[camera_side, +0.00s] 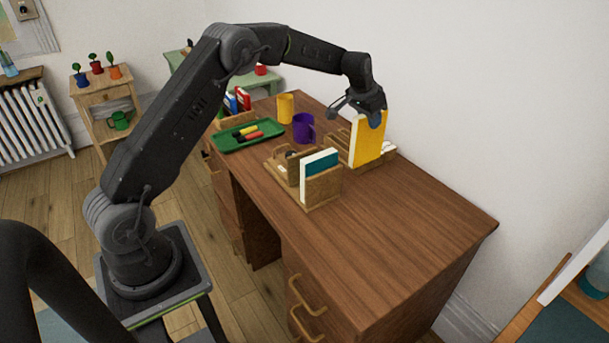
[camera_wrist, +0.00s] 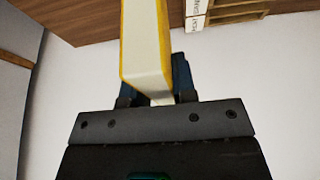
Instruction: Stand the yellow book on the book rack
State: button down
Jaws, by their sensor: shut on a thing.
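The yellow book (camera_side: 368,141) is upright, with its yellow cover and pale page edges showing. My gripper (camera_side: 366,113) is shut on its top edge; the wrist view also shows the yellow book (camera_wrist: 146,45) between the fingers (camera_wrist: 157,85). A slatted wooden rack (camera_side: 338,147) is on the desk just behind and left of the book, partly hidden by it; its slats show in the wrist view (camera_wrist: 238,12). I cannot tell whether the book's lower edge touches the desk or the rack.
A wooden holder (camera_side: 323,188) with a teal book (camera_side: 319,161) stands in front on the desk (camera_side: 400,225). A purple mug (camera_side: 303,128), a yellow mug (camera_side: 285,107) and a green tray (camera_side: 230,142) are to the left. The desk's right front is clear. A wall is behind.

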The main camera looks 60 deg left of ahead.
jog(key=shift+r, duration=0.1)
jog(key=r, duration=1.1)
jog(key=shift+s+a, duration=0.15)
jog(key=shift+a, duration=0.05)
jog(key=s+a, duration=0.9)
jog(key=s, duration=0.4)
notch_tip(320, 180, down, 19)
jog(key=shift+s+f, duration=0.2)
jog(key=shift+s, duration=0.25)
jog(key=shift+d+f, duration=0.15)
jog(key=shift+f, duration=0.25)
dwell(0.3)
jog(key=c, duration=0.8)
grip_release()
jog(key=shift+c, duration=0.2)
